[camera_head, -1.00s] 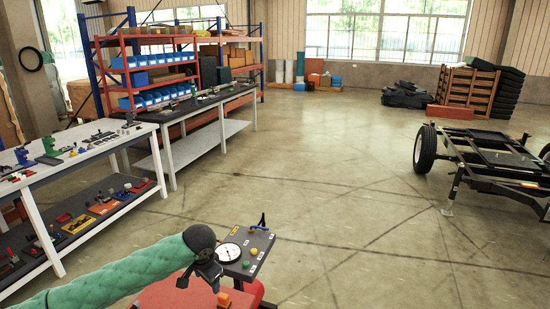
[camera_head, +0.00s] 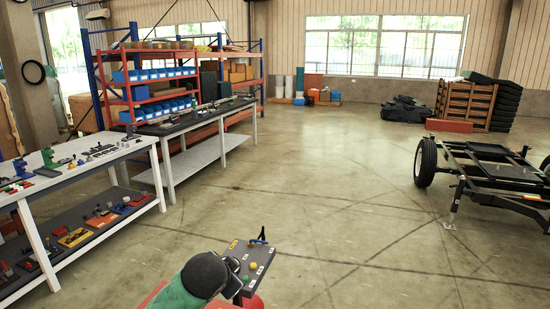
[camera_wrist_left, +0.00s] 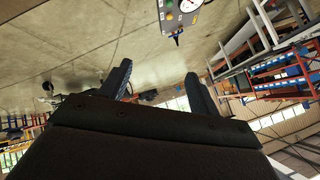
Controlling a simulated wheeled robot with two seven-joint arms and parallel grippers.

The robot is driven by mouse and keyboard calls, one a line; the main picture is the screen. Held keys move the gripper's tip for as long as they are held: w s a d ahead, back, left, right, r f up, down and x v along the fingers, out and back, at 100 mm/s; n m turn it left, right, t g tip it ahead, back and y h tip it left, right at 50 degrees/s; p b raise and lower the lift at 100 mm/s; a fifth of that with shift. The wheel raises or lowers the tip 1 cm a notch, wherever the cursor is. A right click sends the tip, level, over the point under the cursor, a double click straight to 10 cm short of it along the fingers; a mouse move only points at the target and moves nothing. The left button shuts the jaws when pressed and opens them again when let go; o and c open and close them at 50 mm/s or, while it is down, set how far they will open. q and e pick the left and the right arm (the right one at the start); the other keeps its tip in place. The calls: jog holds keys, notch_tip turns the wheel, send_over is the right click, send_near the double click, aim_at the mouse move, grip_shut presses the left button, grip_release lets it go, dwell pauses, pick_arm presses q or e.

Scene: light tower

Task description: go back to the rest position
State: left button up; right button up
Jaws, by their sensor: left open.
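My left arm, in a green sleeve, comes in at the bottom of the head view and ends in a black wrist. The left gripper's fingers are mostly hidden behind this wrist there. In the left wrist view the left gripper (camera_wrist_left: 158,82) has its two dark fingers wide apart, with nothing between them. A grey control panel (camera_head: 262,246) with coloured buttons and a lever stands just beyond the wrist. It also shows at the top of the left wrist view (camera_wrist_left: 172,20), with a round white gauge, apart from the fingers. My right gripper is in neither view.
A white-legged workbench (camera_head: 85,180) with tools stands at the left. A red and blue rack (camera_head: 150,85) with blue bins is behind it. A black wheeled trailer frame (camera_head: 490,165) stands at the right. The concrete floor (camera_head: 330,190) between them is clear.

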pick_arm(q)
jog(key=s+a+f+n+g+b, duration=0.2)
jog(key=s+f+n+g+b, duration=0.4)
jog(key=s+f, duration=2.8)
jog(key=s+g, duration=0.1)
jog(key=s, duration=0.2)
jog(key=shift+f+n+h, duration=0.2)
jog(key=shift+n+h, duration=0.1)
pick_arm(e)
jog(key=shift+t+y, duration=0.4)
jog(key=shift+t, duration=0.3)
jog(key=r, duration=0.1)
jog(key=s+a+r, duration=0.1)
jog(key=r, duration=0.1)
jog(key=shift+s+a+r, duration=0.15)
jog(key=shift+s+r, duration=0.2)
